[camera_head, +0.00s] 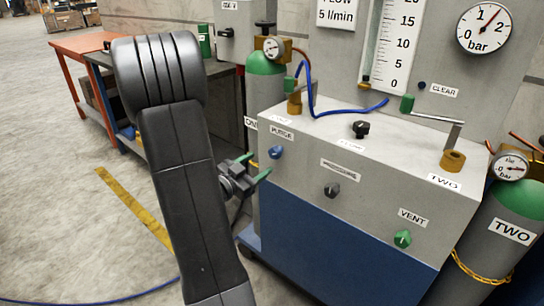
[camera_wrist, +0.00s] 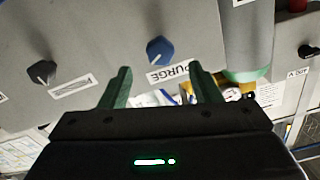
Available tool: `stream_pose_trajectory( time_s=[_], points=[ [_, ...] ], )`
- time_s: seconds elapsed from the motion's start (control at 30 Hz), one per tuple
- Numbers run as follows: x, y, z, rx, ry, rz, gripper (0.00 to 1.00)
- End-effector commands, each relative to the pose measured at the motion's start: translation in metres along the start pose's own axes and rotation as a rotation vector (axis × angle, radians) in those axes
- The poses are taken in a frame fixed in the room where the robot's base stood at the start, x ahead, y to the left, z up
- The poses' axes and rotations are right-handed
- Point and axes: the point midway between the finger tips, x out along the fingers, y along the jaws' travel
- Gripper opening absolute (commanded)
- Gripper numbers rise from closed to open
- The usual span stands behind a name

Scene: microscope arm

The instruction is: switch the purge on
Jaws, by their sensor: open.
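The purge knob (camera_head: 276,152) is a small blue knob on the grey front panel of the console, just below the label PURGE (camera_head: 282,134). In the wrist view the blue knob (camera_wrist: 159,50) lies ahead of my gripper (camera_wrist: 160,85), roughly midway between the two green fingers, with its label upside down. My gripper (camera_head: 254,168) is open and empty in the head view, to the left of the console front and a little below the blue knob. The fingers do not touch the knob.
On the same panel sit a black knob (camera_head: 332,190) and a green VENT knob (camera_head: 403,238). A black knob (camera_head: 360,129) and lever valves stand on top, with a blue hose (camera_head: 345,111). Gas cylinders (camera_head: 495,232) flank the console. An orange-edged bench (camera_head: 85,45) stands back left.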

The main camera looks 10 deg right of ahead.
Motion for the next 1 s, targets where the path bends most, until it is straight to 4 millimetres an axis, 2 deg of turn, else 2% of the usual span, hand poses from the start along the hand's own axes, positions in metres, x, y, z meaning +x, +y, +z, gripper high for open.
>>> stream_pose_trajectory(
  time_s=[0.03,0.2,0.4,0.53,0.8,0.87,1.0],
  points=[
    [0.011,0.001,0.001,0.001,0.002,0.004,0.57],
    [0.041,0.001,0.001,0.001,0.001,0.003,0.57],
    [0.065,0.001,0.001,0.0,0.0,0.001,0.57],
    [0.071,0.0,0.0,-0.001,0.0,-0.001,0.57],
    [0.072,0.0,0.0,-0.001,-0.001,-0.002,0.57],
    [0.072,0.0,0.0,-0.001,-0.001,-0.002,0.47],
    [0.072,0.0,0.0,0.0,-0.001,-0.002,0.2]
  ],
)
